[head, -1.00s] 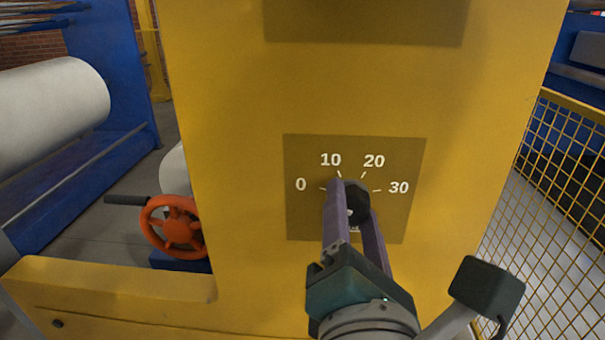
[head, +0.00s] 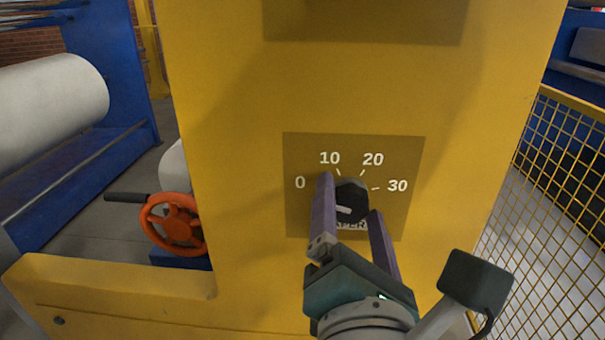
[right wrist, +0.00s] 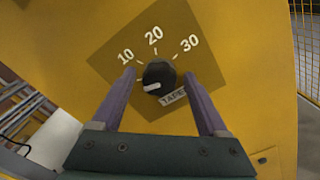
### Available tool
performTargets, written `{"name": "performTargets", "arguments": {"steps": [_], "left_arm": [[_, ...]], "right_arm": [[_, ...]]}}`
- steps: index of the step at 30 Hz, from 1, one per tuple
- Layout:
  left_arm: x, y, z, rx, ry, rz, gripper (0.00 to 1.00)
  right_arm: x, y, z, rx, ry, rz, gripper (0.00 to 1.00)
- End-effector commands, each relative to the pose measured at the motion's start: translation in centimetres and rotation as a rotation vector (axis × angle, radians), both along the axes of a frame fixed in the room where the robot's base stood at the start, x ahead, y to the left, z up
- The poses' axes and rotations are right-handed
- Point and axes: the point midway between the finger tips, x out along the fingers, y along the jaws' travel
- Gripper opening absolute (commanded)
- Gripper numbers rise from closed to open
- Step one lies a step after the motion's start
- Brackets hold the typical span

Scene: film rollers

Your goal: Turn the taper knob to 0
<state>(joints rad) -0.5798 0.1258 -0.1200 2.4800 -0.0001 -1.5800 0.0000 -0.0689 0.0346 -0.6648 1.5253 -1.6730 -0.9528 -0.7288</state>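The taper knob (head: 352,199) is a black round knob with a white pointer mark, on a brown dial plate (head: 300,220) marked 0, 10, 20 and 30. The white mark lies on the knob's lower left and points left, towards the side of the 0. My right gripper (head: 350,196) is open, one finger on each side of the knob, with a visible gap on both sides. In the right wrist view the knob (right wrist: 159,75) sits between the spread fingers; the left finger hides the 0 there. My left gripper is not in view.
The plate is on a yellow machine column (head: 240,100). An orange handwheel (head: 175,223) with a black handle is at the left, near a white roll (head: 50,105). A yellow mesh fence (head: 555,190) stands at the right.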

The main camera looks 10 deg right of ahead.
Motion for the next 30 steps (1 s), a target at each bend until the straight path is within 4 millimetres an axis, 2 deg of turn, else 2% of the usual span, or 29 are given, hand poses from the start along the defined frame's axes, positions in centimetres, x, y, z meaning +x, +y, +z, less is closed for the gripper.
{"name": "performTargets", "arguments": {"steps": [8, 11, 22, 27, 30], "left_arm": [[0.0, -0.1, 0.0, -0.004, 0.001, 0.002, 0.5], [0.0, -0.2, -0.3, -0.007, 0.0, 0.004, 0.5], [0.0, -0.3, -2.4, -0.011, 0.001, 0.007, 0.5], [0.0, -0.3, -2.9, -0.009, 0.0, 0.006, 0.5], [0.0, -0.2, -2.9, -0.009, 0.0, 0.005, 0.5]], "right_arm": [[-0.1, 0.0, 0.0, 0.001, 0.0, 0.001, 0.81], [-0.8, 0.3, -0.2, 0.002, 0.001, 0.003, 0.81], [-7.6, 2.2, -0.4, 0.004, 0.003, 0.001, 0.81], [-9.3, 2.7, -0.2, 0.001, 0.0, 0.001, 0.81], [-9.6, 2.7, 0.0, 0.0, 0.0, 0.0, 0.81]]}}
